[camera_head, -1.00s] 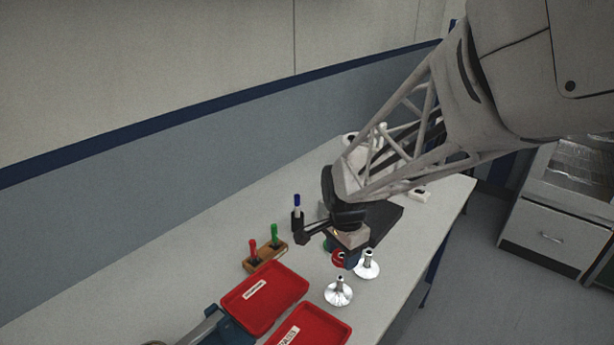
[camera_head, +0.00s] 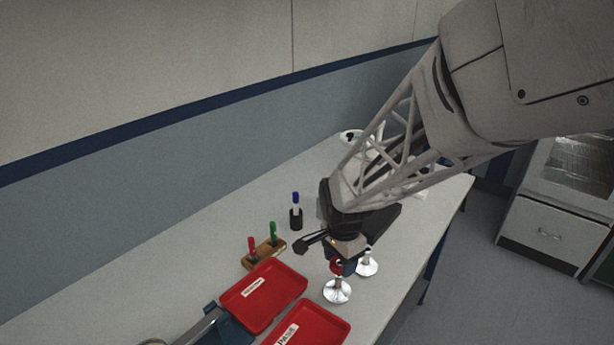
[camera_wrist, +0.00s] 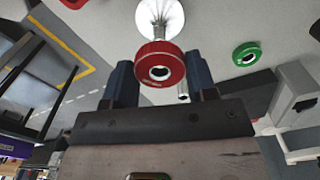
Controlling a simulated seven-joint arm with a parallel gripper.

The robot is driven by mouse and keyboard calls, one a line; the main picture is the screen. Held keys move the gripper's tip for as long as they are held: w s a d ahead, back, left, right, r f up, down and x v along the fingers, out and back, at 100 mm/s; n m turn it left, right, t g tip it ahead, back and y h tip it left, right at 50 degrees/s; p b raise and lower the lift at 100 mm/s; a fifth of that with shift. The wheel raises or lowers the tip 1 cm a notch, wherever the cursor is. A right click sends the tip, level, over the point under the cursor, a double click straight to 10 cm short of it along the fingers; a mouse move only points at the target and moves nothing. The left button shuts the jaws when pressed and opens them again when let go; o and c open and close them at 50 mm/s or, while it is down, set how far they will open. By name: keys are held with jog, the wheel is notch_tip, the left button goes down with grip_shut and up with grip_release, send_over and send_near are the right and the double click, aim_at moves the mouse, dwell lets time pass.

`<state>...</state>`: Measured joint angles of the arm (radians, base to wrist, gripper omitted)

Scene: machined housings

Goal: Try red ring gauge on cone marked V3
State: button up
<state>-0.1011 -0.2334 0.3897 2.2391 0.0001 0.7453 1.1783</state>
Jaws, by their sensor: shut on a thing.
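My gripper (camera_head: 344,266) is shut on the red ring gauge (camera_wrist: 158,64), which sits between the blue fingertips in the wrist view. In the head view the red ring (camera_head: 336,266) is at the top of the nearer silver cone (camera_head: 337,292); I cannot tell whether they touch. In the wrist view a silver cone (camera_wrist: 159,15) with a round base is just beyond the ring. The other silver cone (camera_head: 368,267) stands to the right, partly hidden by my gripper. No V3 mark is readable on either cone.
A green ring (camera_wrist: 246,54) lies on the bench. Two red trays (camera_head: 262,288) (camera_head: 310,328) with labels lie at the front left. A wooden holder (camera_head: 264,253) with red and green pens and a dark cup (camera_head: 296,218) with a blue-capped pen stand behind.

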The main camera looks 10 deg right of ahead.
aim_at(339, 269)
jog(key=shift+f, duration=0.7)
jog(key=shift+f, duration=0.85)
dwell(1.9)
jog(key=shift+r, duration=0.2)
dwell(2.3)
jog(key=shift+r, duration=1.1)
jog(key=shift+r, duration=0.3)
jog(key=shift+r, duration=0.35)
dwell(0.3)
